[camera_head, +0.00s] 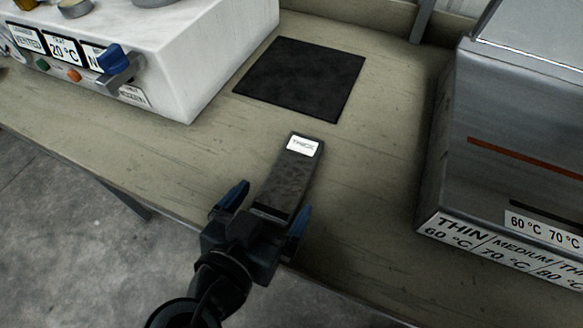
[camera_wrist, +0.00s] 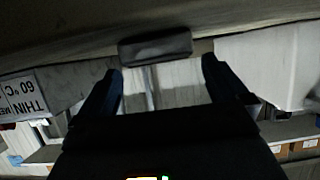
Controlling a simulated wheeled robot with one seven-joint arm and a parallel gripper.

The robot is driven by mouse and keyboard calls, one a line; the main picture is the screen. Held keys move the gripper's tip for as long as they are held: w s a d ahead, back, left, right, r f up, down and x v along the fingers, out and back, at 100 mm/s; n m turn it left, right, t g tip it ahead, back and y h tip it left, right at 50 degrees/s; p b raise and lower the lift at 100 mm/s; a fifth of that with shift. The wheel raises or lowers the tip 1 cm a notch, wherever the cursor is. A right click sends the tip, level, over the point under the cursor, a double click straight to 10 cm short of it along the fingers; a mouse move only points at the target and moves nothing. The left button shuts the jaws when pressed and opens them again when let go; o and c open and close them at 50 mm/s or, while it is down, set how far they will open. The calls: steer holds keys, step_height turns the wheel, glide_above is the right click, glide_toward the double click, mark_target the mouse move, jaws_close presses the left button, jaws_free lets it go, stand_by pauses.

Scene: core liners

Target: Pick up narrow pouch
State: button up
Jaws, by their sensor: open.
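The narrow pouch (camera_head: 291,175) is a long dark strip with a white label reading "THICK" at its far end. It lies on the worktable, its near end toward the front edge. My gripper (camera_head: 275,197) is open, with one blue finger on each side of the pouch's near end in the head view. In the wrist view the pouch (camera_wrist: 155,47) shows end-on, ahead of and between the open fingertips (camera_wrist: 162,66), with a gap to each finger. No contact is visible. My gripper hides part of the near end in the head view.
A white machine (camera_head: 190,65) with a blue lever stands at the left. A grey metal box (camera_head: 485,150) with temperature labels stands at the right. A flat black mat (camera_head: 303,77) lies behind the pouch. The tabletop (camera_head: 375,190) between pouch and grey box is clear.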

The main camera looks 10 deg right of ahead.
mark_target(282, 187)
steer(key=shift+p+x, duration=0.35)
steer(key=shift+x, duration=2.35)
steer(key=shift+a, duration=0.1)
steer(key=c, duration=1)
